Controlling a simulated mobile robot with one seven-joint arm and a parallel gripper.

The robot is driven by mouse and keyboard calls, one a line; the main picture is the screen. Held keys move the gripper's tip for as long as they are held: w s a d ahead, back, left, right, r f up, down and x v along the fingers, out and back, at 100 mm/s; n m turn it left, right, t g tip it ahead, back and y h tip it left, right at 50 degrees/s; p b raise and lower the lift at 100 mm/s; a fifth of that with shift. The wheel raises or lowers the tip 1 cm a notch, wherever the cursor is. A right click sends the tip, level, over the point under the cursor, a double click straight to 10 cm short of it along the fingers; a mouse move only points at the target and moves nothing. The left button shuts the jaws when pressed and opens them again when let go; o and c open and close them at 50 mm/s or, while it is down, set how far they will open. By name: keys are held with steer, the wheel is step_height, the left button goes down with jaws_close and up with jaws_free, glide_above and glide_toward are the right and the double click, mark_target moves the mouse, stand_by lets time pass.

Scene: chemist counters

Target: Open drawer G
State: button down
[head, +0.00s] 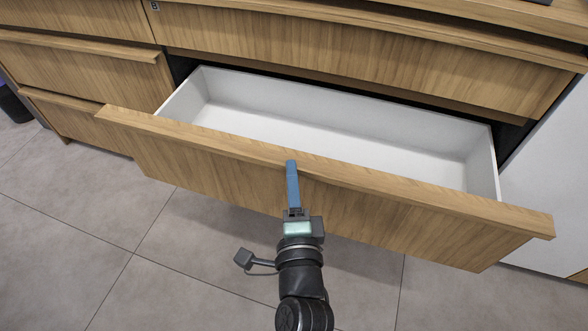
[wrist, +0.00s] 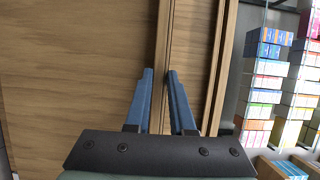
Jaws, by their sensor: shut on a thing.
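A wide wooden drawer (head: 220,178) is pulled well out of the counter, and its white, empty inside shows in the head view. No letter is readable on its front, so I cannot tell from a label that it is drawer G. My gripper (head: 291,165) is shut on the drawer's front top lip, near the middle of its width. In the wrist view, the blue fingers of my gripper (wrist: 159,74) stand on either side of the thin wooden lip (wrist: 164,40). The exact contact at the fingertips is partly hidden.
A closed wooden drawer (head: 350,60) is above the open one, with a small dark label at its upper left. More closed drawers (head: 90,75) stand at the left. The grey tiled floor (head: 90,220) in front is clear. Shelves of coloured boxes (wrist: 268,75) show in the wrist view.

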steer(key=shift+s+a, duration=0.1)
steer(key=shift+s, duration=0.15)
steer(key=c, duration=0.8)
jaws_free()
steer(key=shift+o, duration=0.2)
steer(key=shift+s, duration=0.1)
steer(key=s+d, duration=0.1)
steer(key=s, duration=1.1)
steer(key=shift+s+b, duration=0.35)
steer(key=shift+b, duration=0.1)
